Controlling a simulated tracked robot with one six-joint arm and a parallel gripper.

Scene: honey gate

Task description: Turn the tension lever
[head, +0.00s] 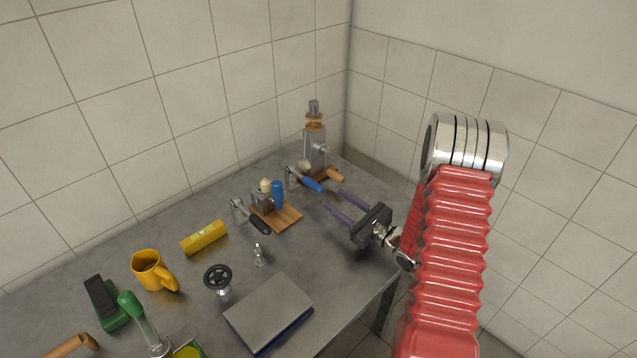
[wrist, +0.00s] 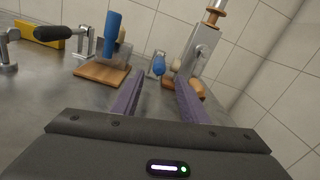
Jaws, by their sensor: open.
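No label marks the tension lever, so I cannot tell which of several handles it is. A lever with a blue grip (head: 311,184) lies low beside a grey metal column (head: 315,148) in the back corner. Its blue end also shows small between my fingers in the wrist view (wrist: 159,65). A wooden handle (head: 335,175) sits at the column's foot. A blue upright handle (head: 278,194) stands on a wooden board (head: 287,218). A black-handled metal lever (head: 250,217) is left of it. My gripper (head: 333,200) is open and empty, its purple fingers apart from the handles.
A yellow block (head: 204,238), orange mug (head: 149,270), black handwheel (head: 218,278), small metal fitting (head: 259,255) and grey book-like box (head: 268,308) stand on the grey table. Tiled walls close off the back and right. The table between my gripper and the wooden board is clear.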

